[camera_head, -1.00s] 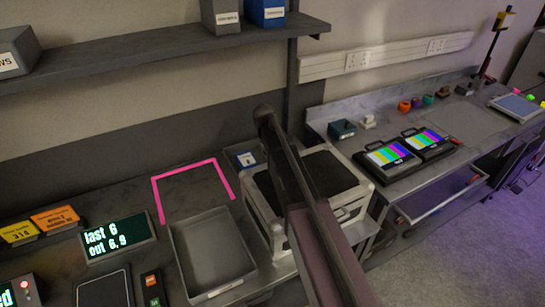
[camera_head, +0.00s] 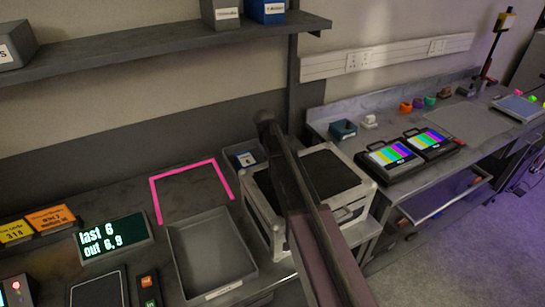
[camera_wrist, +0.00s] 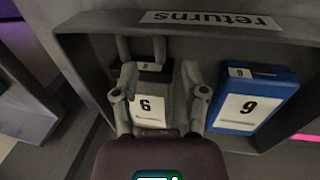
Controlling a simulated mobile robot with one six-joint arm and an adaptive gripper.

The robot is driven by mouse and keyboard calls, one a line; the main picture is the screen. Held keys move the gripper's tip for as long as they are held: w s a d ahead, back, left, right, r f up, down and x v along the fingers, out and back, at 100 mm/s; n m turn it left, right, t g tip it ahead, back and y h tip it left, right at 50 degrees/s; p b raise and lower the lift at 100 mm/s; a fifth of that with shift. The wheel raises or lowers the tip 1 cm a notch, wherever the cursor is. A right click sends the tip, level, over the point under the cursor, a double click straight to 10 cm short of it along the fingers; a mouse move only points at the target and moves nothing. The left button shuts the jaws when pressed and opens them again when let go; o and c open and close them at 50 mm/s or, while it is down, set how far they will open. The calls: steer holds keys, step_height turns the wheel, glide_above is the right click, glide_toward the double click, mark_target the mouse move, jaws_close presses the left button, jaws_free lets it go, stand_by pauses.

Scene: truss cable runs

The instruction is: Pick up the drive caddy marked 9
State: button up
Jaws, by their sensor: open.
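In the wrist view two caddies stand in a dark grey bin (camera_wrist: 215,30) labelled "returns", whose lettering appears upside down. The grey caddy (camera_wrist: 152,105) shows a digit reading as 6 in this picture. The blue caddy (camera_wrist: 257,97) to its right shows a digit reading as 9. With the view inverted, which is truly 9 is uncertain. My gripper (camera_wrist: 158,82) is open, its fingers on either side of the grey caddy; contact is unclear. In the head view the bin (camera_head: 233,146) is partly behind my arm, and my gripper is hidden.
A pink outline (camera_head: 155,195) marks clear bench left of the bin. An empty grey tray (camera_head: 212,258) lies in front. A white-framed box (camera_head: 362,199) stands close on the right. A shelf (camera_head: 160,50) hangs above.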

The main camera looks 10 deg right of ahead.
steer(key=shift+w+d+f+b, duration=0.1)
steer(key=shift+d+f+b, duration=0.05)
steer(key=shift+f+b, duration=0.45)
steer(key=shift+d+f+b, duration=0.1)
steer(key=shift+f+b, duration=0.3)
steer(key=shift+f, duration=0.25)
jaws_close()
